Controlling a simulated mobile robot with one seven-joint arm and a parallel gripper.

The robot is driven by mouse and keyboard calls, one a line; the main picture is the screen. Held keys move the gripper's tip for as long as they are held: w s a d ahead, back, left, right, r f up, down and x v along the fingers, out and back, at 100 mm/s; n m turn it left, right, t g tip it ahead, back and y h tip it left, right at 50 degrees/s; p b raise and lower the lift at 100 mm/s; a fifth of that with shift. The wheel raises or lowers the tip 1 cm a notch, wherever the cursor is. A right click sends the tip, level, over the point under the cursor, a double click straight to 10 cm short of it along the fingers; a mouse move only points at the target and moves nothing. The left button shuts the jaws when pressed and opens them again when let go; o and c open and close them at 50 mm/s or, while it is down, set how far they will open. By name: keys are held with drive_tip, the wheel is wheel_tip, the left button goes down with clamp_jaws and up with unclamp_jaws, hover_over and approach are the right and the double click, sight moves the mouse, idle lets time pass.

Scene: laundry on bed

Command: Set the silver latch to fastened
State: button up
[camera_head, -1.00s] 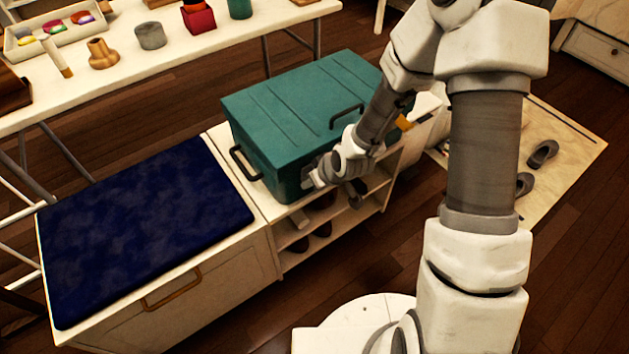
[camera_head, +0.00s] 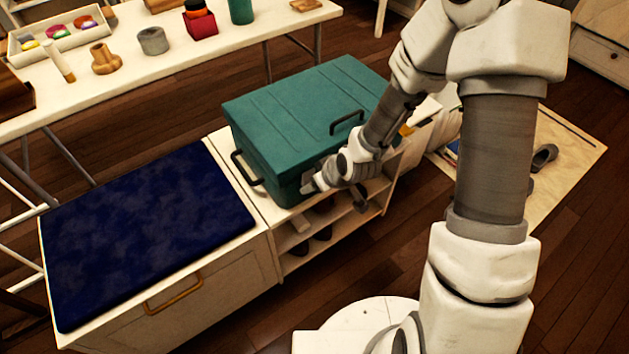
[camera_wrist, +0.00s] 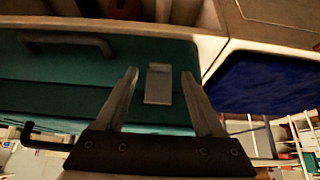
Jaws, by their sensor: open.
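The teal case (camera_head: 300,105) stands on the white shoe bench, with dark handles on its lid and left side. The silver latch (camera_wrist: 158,84) is a small flat plate on the teal case's side (camera_wrist: 60,95) in the wrist view. My gripper (camera_wrist: 160,75) is open, with one finger on each side of the latch and a gap to each. I cannot tell whether the fingers touch the case. In the head view my gripper (camera_head: 310,185) is at the case's front face and hides the latch there.
A dark blue cushion (camera_head: 145,230) lies on the bench to the left. Shoes sit on the open shelves (camera_head: 310,240) below the case. A table (camera_head: 150,75) with small items stands behind. The floor (camera_head: 570,240) at right is mostly clear.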

drive_tip(key=p+v, duration=1.2)
drive_tip(key=v, duration=0.1)
drive_tip(key=shift+w+a+r, duration=0.2)
drive_tip(key=shift+r, duration=0.25)
drive_tip(key=shift+r+p, duration=0.1)
drive_tip(key=shift+p, duration=0.45)
drive_tip(key=shift+s+r+p, duration=0.1)
drive_tip(key=shift+p, duration=0.35)
drive_tip(key=p, duration=0.2)
drive_tip(key=shift+s+d+r+p, duration=0.2)
drive_tip(key=shift+s+d+p, duration=0.05)
drive_tip(key=shift+p, duration=0.15)
drive_tip(key=shift+s+d+p, duration=0.15)
drive_tip(key=shift+s+p, duration=0.05)
drive_tip(key=shift+p, duration=0.5)
